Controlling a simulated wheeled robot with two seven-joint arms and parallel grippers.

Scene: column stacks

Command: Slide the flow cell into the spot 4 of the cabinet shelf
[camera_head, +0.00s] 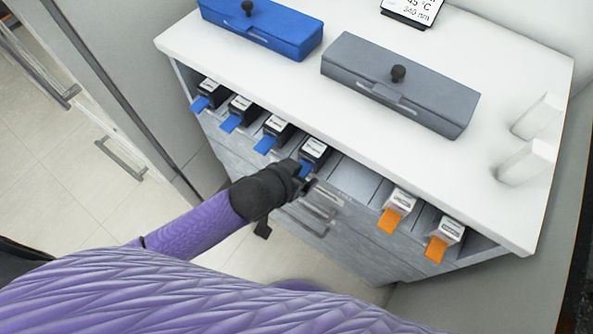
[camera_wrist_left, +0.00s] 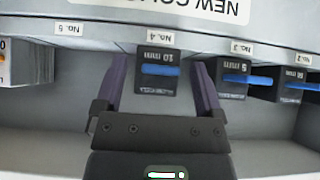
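The black flow cell (camera_wrist_left: 157,80) with a blue tab and a "10 mm" marking sits under the "No. 4" label (camera_wrist_left: 165,38) of the cabinet shelf (camera_wrist_left: 100,50). In the head view this flow cell (camera_head: 314,150) is the rightmost of the blue-tabbed row, its lower part hidden by my gripper. My left gripper (camera_head: 305,178) is at its front. In the left wrist view the fingers of this gripper (camera_wrist_left: 161,75) are open, one on each side of the cell, with a visible gap on both sides. My right gripper is not in view.
Other blue-tabbed cells (camera_head: 239,108) stand in slots to the left; two orange-tabbed white cells (camera_head: 400,205) stand to the right. The slot under "No. 5" (camera_wrist_left: 69,29) looks empty. A blue box (camera_head: 265,28), a grey box (camera_head: 400,85) and white posts (camera_head: 528,162) stand on the cabinet top.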

